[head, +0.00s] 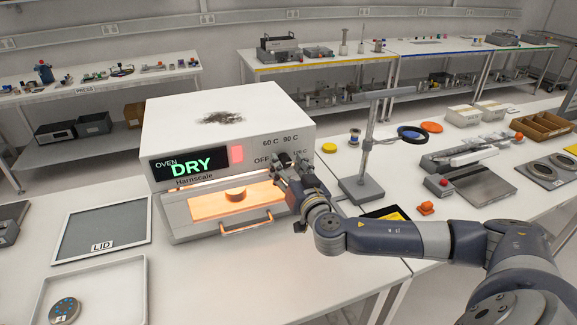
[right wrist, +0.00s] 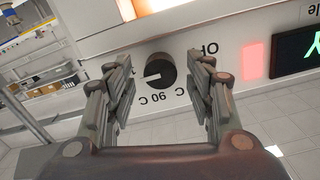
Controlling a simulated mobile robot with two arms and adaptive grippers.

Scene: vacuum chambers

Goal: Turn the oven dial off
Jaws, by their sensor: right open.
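The oven (head: 160,128) is a white box on the bench with a green DRY display (head: 191,165) and a lit red panel (head: 237,154). Its black dial (right wrist: 160,72) shows upside down in the right wrist view, with its white mark pointing left, away from the OFF label. In the head view my right gripper (head: 290,162) covers the dial. My right gripper (right wrist: 163,78) is open, its fingers on either side of the dial with gaps visible; contact does not show. The 120 C label is partly hidden. My left gripper is not in view.
The oven's glowing opening holds an orange-lit round piece (head: 236,194), with a bar handle (head: 246,224) below. A metal stand (head: 366,150) is close right of my gripper. A LID panel (head: 103,228) and white tray (head: 93,292) lie at front left.

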